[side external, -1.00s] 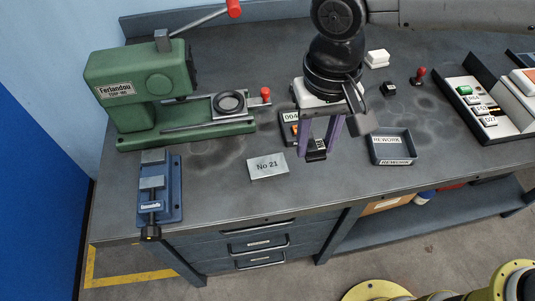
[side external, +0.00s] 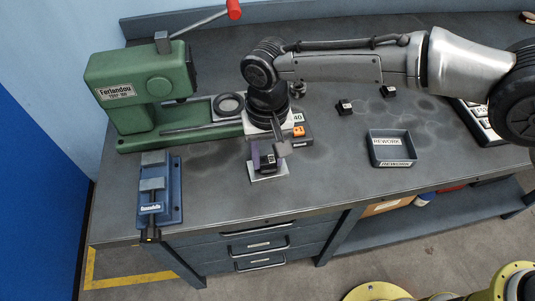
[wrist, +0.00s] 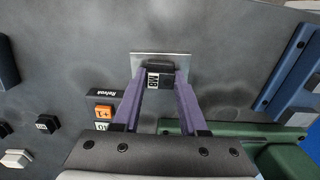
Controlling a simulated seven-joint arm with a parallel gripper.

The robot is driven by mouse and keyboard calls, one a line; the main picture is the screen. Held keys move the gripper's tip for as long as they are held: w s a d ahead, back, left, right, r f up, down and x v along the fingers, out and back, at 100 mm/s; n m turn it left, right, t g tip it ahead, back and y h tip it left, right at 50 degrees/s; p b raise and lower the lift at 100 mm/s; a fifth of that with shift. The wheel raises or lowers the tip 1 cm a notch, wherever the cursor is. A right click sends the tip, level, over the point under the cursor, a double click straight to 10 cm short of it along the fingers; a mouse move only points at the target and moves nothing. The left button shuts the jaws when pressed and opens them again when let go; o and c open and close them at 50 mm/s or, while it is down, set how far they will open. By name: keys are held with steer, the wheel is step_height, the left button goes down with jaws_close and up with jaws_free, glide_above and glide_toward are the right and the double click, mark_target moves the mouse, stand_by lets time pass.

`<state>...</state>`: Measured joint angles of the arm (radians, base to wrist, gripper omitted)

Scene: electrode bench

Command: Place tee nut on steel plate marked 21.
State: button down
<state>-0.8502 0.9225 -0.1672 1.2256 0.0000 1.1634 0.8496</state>
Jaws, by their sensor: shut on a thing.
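My gripper (side external: 268,161) has purple fingers and is shut on a black tee nut (wrist: 160,76) with a white label that looks like M8. The tee nut also shows between the fingers in the side view (side external: 269,159). The bare steel plate (wrist: 176,56) lies under the nut in the wrist view. In the side view the plate (side external: 268,179) is largely covered by my gripper and the nut, and its marking is hidden. I cannot tell whether the nut touches the plate.
A green press (side external: 140,85) stands at the left, with a blue vise (side external: 173,190) in front. A small device (side external: 297,141) with an orange button is close to my gripper. A REWORK tray (side external: 404,150) and small black blocks (side external: 344,107) lie to the right.

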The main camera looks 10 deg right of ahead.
mark_target(269, 159)
steer(key=shift+f, duration=0.15)
steer(key=shift+c, duration=2.2)
jaws_free()
step_height(269, 159, up, 12)
steer(key=shift+d, duration=0.1)
